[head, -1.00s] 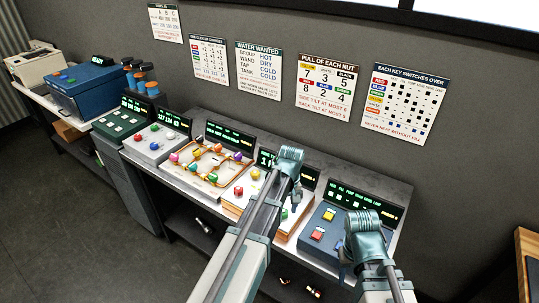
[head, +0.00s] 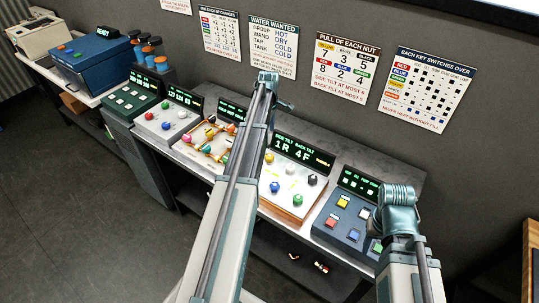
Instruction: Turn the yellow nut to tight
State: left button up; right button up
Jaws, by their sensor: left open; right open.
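The nut panel (head: 291,213) is a light slab with a lit display (head: 302,151) reading 1R 4F. Its black nut (head: 312,180), blue nut (head: 275,187) and green nut (head: 298,200) show. My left gripper (head: 286,104) is open, above and behind the panel, in front of the wall, and holds nothing that I can see. My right gripper (head: 379,219) is open by the right end of the bench, beside the blue switch panel, its fingertips mostly hidden.
The blue switch panel (head: 337,222) with coloured keys stands right of the nut panel. A panel with orange pipes (head: 200,145) and a grey knob panel (head: 165,133) stand to the left. The nut pull chart (head: 345,68) hangs on the wall. Floor at left is clear.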

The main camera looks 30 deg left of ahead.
aim_at(269, 156)
pick_arm(q)
notch_tip(269, 156, down, 13)
jog(key=b, duration=1.2)
jog(key=shift+r, duration=0.1)
jog(key=shift+c, duration=0.2)
grip_shut()
